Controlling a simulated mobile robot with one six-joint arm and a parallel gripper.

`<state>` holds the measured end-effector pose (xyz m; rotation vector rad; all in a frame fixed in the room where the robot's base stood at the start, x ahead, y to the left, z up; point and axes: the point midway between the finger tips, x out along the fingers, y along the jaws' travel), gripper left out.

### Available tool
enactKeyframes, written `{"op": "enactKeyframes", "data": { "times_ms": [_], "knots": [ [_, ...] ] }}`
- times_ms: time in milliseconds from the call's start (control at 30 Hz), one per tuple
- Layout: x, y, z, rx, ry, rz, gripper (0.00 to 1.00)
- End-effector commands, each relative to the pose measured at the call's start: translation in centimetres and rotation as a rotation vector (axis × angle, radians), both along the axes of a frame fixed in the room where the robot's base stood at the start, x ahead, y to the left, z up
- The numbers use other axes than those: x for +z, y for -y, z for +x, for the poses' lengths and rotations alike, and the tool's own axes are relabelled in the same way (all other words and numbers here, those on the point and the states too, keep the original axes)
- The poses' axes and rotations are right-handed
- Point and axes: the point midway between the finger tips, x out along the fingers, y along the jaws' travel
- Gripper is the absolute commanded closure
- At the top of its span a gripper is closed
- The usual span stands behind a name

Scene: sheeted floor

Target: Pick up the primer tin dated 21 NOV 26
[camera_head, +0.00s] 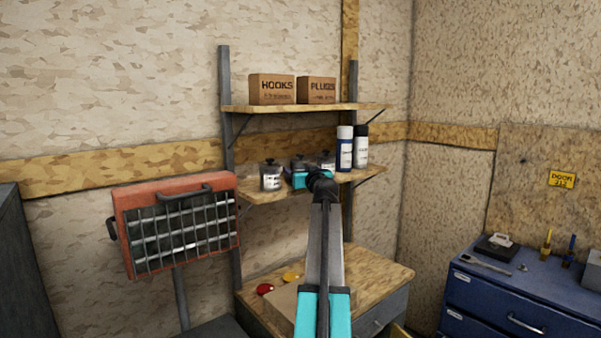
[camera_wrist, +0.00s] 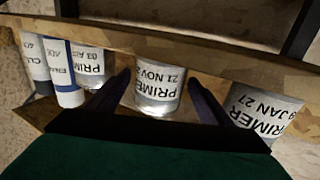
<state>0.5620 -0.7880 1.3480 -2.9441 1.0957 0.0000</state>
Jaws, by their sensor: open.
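The primer tin reading 21 NOV (camera_wrist: 158,92) stands on the lower wall shelf (camera_head: 258,192); its year is cut off in the wrist view, which shows the scene upside down. My gripper (camera_wrist: 159,78) is open, one finger on each side of this tin; contact is not clear. A second primer tin (camera_wrist: 264,114), with a date ending in JAN 27, stands to the right. A third primer tin (camera_wrist: 88,66), its date starting with 03, stands to the left. In the head view, my gripper (camera_head: 300,180) partly hides the middle tin (camera_head: 296,164).
Blue-and-white (camera_head: 344,148) and black-capped (camera_head: 361,146) cans stand right of the tins. The upper shelf (camera_head: 240,108) holds a HOOKS box (camera_head: 271,89) and a PLUGS box (camera_head: 316,90).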

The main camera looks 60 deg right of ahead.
Motion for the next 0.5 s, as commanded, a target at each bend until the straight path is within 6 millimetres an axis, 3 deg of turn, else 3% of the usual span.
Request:
{"op": "enactKeyframes", "data": {
  "times_ms": [133,500],
  "knots": [
    [0.04,0.82,0.86,0.000,0.000,0.000,0.26],
    [-0.08,0.94,0.93,-0.001,0.000,0.000,0.26]
  ]
}}
